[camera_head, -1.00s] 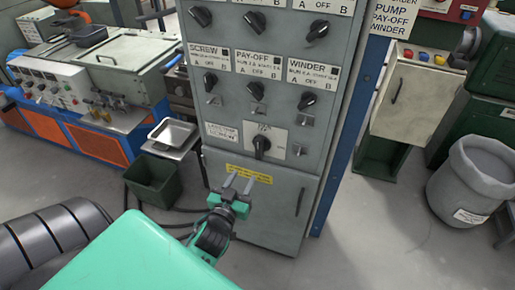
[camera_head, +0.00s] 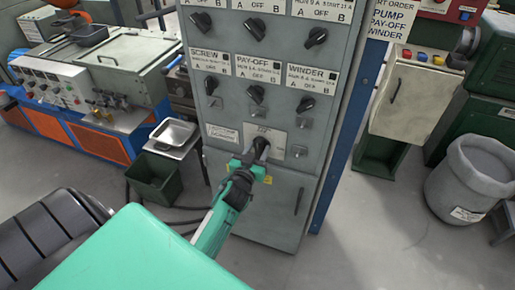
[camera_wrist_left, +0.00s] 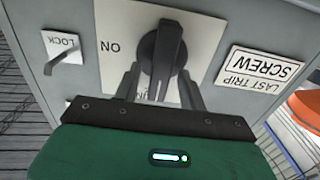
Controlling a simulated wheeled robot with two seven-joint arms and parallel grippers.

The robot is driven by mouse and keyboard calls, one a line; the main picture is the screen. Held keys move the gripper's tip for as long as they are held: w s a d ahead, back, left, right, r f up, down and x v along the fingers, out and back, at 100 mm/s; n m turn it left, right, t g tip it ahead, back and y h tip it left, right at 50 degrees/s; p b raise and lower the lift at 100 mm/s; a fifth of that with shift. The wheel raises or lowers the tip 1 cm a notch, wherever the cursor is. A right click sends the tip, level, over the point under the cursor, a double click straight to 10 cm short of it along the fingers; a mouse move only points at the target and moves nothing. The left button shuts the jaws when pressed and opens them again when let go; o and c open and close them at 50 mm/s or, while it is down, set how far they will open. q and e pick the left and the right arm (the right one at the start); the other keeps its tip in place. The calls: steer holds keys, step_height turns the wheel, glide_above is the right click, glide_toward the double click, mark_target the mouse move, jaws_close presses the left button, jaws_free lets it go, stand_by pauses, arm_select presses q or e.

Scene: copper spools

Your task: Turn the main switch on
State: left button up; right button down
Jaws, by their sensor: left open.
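The main switch is a black rotary knob (camera_head: 261,142) on a pale plate (camera_head: 278,140) low on the grey cabinet's front. In the left wrist view, where the lettering is upside down, the knob (camera_wrist_left: 164,50) stands upright in the picture, with "ON" to its left on the plate (camera_wrist_left: 112,35). My left gripper (camera_head: 257,155) is at the knob in the head view. In the wrist view my left gripper (camera_wrist_left: 161,80) is open, with one finger on each side of the knob's lower part. Whether the fingers touch it, I cannot tell. My right gripper is not in view.
The grey cabinet (camera_head: 222,190) carries several other black knobs (camera_head: 255,95) above the plate. A lock lever (camera_wrist_left: 65,58) sits beside the plate. A dark green bin (camera_head: 153,180) stands left of the cabinet, and a grey bin (camera_head: 470,185) stands far right.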

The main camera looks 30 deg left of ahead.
arm_select(q)
steer(key=shift+w, duration=0.2)
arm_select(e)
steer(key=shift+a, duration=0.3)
arm_select(q)
jaws_close()
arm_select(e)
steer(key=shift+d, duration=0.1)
